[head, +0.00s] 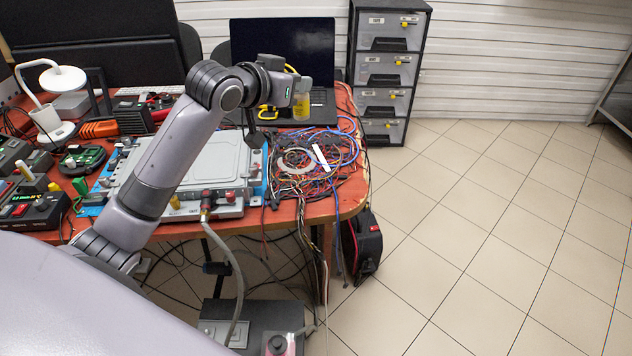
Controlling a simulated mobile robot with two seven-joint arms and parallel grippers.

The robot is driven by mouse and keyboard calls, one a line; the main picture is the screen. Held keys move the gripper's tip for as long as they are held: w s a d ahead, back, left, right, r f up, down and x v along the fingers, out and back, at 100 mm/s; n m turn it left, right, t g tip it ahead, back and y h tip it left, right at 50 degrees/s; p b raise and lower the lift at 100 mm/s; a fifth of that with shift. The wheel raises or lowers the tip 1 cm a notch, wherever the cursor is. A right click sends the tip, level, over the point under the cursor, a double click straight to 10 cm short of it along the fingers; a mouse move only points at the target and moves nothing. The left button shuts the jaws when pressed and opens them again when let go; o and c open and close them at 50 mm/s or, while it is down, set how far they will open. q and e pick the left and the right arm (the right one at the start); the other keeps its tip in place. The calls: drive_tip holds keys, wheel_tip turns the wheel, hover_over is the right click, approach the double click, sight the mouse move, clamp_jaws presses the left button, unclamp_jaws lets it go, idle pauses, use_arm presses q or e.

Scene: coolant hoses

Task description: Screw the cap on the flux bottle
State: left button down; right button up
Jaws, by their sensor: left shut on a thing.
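The flux bottle (301,107) is a small upright bottle with yellow contents, standing at the back of the orange workbench beside the open laptop. My left gripper (303,85) is at the top of the bottle and shut, apparently on the cap. The cap is too small and too much covered by the fingers to make out, and I cannot tell how it sits on the bottle neck. My right gripper is not in view.
A laptop (282,45) stands behind the bottle. Tangled cables (318,165) cover the bench's right end, next to a large grey plate unit (190,165). A drawer cabinet (388,70) stands right of the bench. The tiled floor (480,230) is clear.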

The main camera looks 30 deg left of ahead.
use_arm(q)
drive_tip(key=shift+f+b, duration=1.1)
drive_tip(key=shift+f, duration=8.8)
drive_tip(key=shift+f, duration=0.1)
drive_tip(key=c, duration=1.1)
unclamp_jaws()
